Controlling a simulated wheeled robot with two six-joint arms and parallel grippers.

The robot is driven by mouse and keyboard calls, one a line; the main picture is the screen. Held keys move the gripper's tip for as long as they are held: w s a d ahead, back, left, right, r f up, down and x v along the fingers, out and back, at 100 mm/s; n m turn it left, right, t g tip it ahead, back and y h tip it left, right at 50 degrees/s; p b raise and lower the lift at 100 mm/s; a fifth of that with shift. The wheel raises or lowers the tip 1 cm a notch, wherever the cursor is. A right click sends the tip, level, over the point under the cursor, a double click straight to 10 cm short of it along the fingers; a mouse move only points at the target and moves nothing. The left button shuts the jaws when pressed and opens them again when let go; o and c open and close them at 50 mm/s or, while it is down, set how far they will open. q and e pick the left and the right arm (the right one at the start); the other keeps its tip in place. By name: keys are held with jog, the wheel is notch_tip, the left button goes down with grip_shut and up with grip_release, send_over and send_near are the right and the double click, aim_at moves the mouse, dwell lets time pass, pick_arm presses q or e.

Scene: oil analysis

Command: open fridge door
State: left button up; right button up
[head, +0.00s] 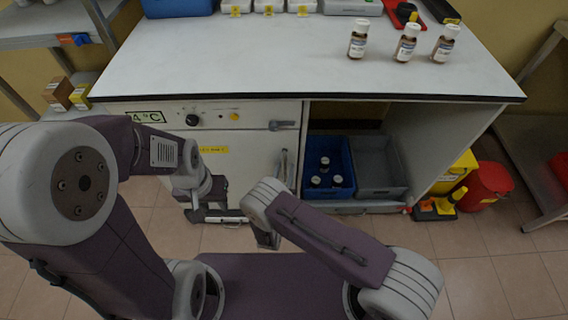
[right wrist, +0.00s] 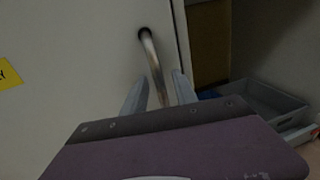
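The fridge (head: 225,150) is a white cabinet under the left of the bench, with a "4°C" label. Its door looks shut. The bar handle (head: 283,165) is upright near the door's right edge, partly hidden by my right wrist in the head view. In the right wrist view the metal handle (right wrist: 152,60) runs down between the fingers of my right gripper (right wrist: 158,92), which is open with a finger on each side. Whether they touch it cannot be told. My left gripper (head: 217,214) hangs low in front of the fridge; its fingers are not clear.
The bench top (head: 260,60) carries several brown bottles at the right. A blue crate (head: 313,188) and a grey crate (head: 379,180) stand in the open bay right of the fridge. A red bin (head: 487,185) stands further right. Tiled floor is clear at front right.

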grip_shut()
dwell(1.4)
